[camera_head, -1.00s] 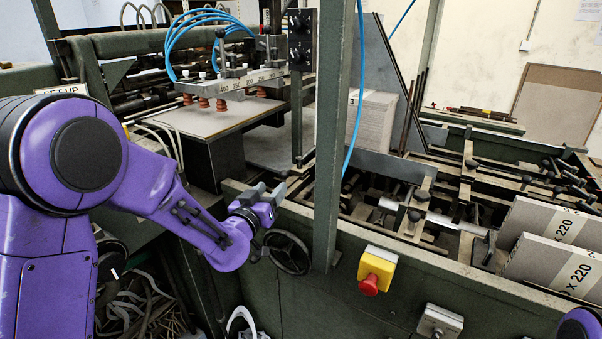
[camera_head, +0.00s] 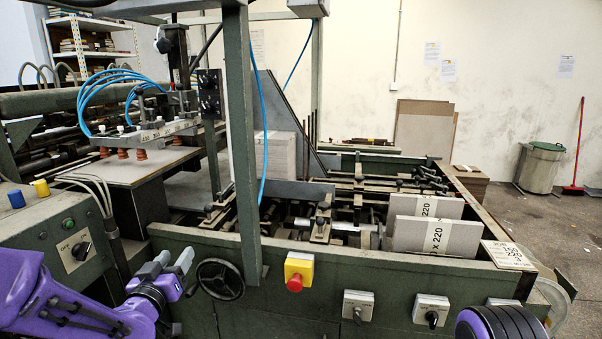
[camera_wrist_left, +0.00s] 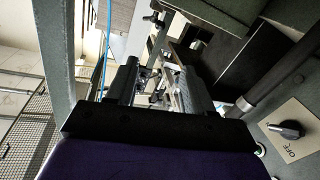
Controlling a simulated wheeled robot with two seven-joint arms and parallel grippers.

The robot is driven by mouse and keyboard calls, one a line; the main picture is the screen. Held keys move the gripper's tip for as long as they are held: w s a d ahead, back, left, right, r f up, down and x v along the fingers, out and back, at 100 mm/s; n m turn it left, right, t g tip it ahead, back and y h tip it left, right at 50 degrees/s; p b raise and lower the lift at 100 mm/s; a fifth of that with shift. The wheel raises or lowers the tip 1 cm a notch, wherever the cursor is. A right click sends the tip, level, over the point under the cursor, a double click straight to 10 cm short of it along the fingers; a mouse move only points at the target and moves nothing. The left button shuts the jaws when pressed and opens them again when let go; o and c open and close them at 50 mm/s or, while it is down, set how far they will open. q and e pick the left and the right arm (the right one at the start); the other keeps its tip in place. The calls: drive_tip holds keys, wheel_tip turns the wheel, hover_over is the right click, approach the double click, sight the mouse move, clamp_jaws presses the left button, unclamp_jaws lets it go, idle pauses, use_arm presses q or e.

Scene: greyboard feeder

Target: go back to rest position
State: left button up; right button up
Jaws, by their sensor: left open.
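My left gripper (camera_head: 168,268) is at the lower left of the head view, in front of the green feeder machine (camera_head: 330,262). Its two grey fingers are apart with nothing between them. In the left wrist view the fingers (camera_wrist_left: 155,85) also stand apart and empty. The purple left arm comes in from the lower left. A purple and black part of my right arm (camera_head: 500,325) shows at the lower right edge; its gripper is out of view.
A handwheel (camera_head: 221,279), a red stop button on a yellow box (camera_head: 298,270) and switches line the machine's front. A green post (camera_head: 243,150) stands close to the left gripper. Open floor (camera_head: 520,225) is at far right.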

use_arm(q)
drive_tip(key=s+a+f+n+g+y, duration=0.1)
drive_tip(key=s+f+n+g, duration=0.15)
drive_tip(key=s+f, duration=0.4)
drive_tip(key=s+f+n+g+y, duration=0.1)
drive_tip(key=s+f+g, duration=0.25)
drive_tip(key=f, duration=0.65)
drive_tip(key=s+a+f+n+g+y, duration=0.1)
drive_tip(key=s+f+g, duration=0.1)
drive_tip(key=s+f, duration=0.45)
drive_tip(key=s+f+g, duration=0.3)
drive_tip(key=s+f, duration=0.4)
drive_tip(key=s, duration=0.4)
drive_tip(key=s+f+g, duration=0.3)
drive_tip(key=s+f, duration=0.5)
drive_tip(key=s, duration=0.3)
drive_tip(key=shift+s+d+f+g, duration=0.15)
drive_tip(key=shift+s+f+g, duration=0.15)
drive_tip(key=shift+g, duration=0.1)
drive_tip(key=shift+w, duration=0.1)
